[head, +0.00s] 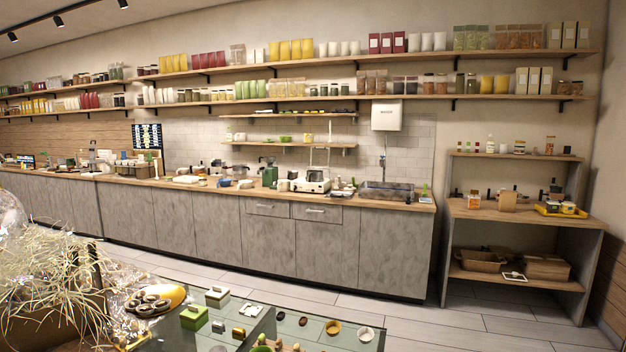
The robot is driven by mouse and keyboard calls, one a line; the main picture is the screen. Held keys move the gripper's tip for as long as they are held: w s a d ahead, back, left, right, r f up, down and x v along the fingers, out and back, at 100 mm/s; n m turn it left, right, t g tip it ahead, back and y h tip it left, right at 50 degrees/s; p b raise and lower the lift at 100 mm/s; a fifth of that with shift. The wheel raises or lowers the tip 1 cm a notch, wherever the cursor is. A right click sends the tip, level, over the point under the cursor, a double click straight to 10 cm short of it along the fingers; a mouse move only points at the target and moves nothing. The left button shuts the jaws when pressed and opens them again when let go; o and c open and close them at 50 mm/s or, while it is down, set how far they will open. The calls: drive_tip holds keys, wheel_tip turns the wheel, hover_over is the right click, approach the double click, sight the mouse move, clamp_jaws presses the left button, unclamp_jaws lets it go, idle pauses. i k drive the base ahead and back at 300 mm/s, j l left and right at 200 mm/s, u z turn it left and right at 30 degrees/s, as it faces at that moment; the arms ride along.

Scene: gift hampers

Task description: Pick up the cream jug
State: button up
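I cannot pick out the cream jug for certain in the head view. A small pale vessel (283,185) stands on the long wooden counter (235,189), just left of a white appliance (312,182); it is too small to tell whether it is a jug. My gripper is not in view.
A glass-topped table (300,332) with small boxes and bowls is close in front. Clear wrap and pale shredded filler (55,275) fill the lower left. Tiled floor (400,316) lies open before the grey cabinets. A shelf unit (525,213) stands at the right.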

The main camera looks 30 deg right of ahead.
sight(283, 185)
drive_tip(key=i+l+z, duration=0.15)
drive_tip(key=l, duration=0.2)
drive_tip(key=i+l+z, duration=0.2)
drive_tip(key=l, duration=0.15)
drive_tip(key=i+l+z, duration=0.15)
drive_tip(key=l, duration=0.15)
drive_tip(key=i+l+z, duration=0.5)
drive_tip(key=i, duration=0.25)
drive_tip(key=i+l+z, duration=0.25)
drive_tip(key=i, duration=0.2)
drive_tip(key=i+l+z, duration=0.2)
drive_tip(key=i, duration=0.2)
drive_tip(key=i+j+u, duration=0.1)
drive_tip(key=i+u, duration=0.25)
drive_tip(key=i, duration=0.25)
drive_tip(key=i+u, duration=0.3)
drive_tip(key=i, duration=0.3)
drive_tip(key=i+l+u, duration=0.35)
drive_tip(key=i, duration=0.25)
drive_tip(key=i+j+u, duration=0.2)
drive_tip(key=i+u, duration=0.15)
drive_tip(key=i, duration=0.8)
drive_tip(key=i+l+u, duration=0.1)
drive_tip(key=i+u, duration=0.3)
drive_tip(key=i, duration=1.8)
